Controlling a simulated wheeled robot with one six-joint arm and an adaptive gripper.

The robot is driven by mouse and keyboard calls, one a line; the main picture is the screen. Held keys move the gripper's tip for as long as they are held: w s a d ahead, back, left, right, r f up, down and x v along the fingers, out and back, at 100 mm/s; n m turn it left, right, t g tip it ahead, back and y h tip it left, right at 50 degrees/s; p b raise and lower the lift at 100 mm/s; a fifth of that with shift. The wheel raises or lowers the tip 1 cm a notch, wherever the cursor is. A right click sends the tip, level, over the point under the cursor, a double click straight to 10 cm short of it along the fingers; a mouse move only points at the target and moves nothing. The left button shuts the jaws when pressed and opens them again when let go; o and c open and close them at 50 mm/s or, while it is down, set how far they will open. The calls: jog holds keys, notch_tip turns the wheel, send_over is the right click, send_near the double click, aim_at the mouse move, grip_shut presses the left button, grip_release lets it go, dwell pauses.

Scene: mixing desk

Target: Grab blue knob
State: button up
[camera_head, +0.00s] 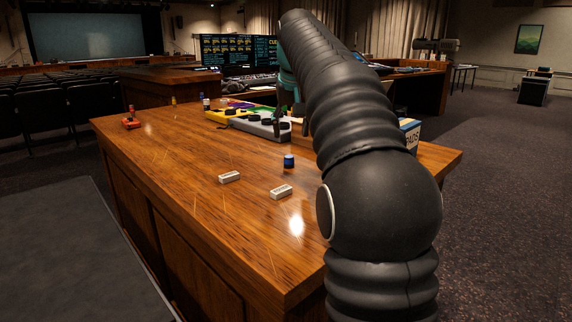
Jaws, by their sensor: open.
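A small blue knob-like piece (289,161) with a dark lower part stands upright on the wooden desk (190,200), left of my arm. My gripper (291,112) is partly hidden behind my black arm, over the right end of the mixing panel. Its dark fingers point down and are open. It looks farther back than the blue piece and apart from it. The mixing panel (268,130) has several dark knobs and coloured sections; its right part is hidden by my arm. I cannot tell whether one of its knobs is blue.
Two white labelled blocks, one at left (230,177) and one nearer (281,192), lie in front of the blue piece. A red object (131,123) is at the far left. A box (410,135) stands behind my arm. The desk's left middle is clear.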

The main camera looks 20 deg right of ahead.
aim_at(289, 157)
jog(key=x, duration=0.4)
jog(key=shift+w+d+f+b, duration=0.1)
jog(key=shift+f+b, duration=0.25)
jog(key=shift+w+b+x, duration=0.15)
jog(key=shift+b+x, duration=0.05)
jog(key=shift+x, duration=1.15)
jog(key=shift+w+b+x, duration=0.15)
jog(key=shift+b+x, duration=0.05)
jog(key=shift+x, duration=1.15)
jog(key=shift+r, duration=0.2)
jog(key=c, duration=0.9)
